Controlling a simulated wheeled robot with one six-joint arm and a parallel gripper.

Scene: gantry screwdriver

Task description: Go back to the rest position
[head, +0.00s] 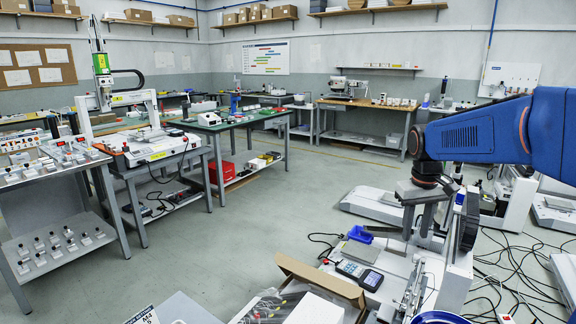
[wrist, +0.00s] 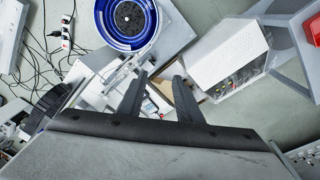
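My gripper (head: 416,236) hangs below the blue arm at the right of the head view, pointing down over a bench with small equipment. In the wrist view its two dark fingers (wrist: 160,76) stand apart with nothing between them, so it is open and empty. The white gantry with the green screwdriver head (head: 102,72) stands on a bench at the left, well away from my gripper. Its white base unit (head: 158,148) sits on the same bench. The rest position is not marked in either view.
A blue round bowl feeder (wrist: 127,18) shows in the wrist view. Cables (head: 515,275) lie on the floor at right. The middle floor (head: 262,222) is clear.

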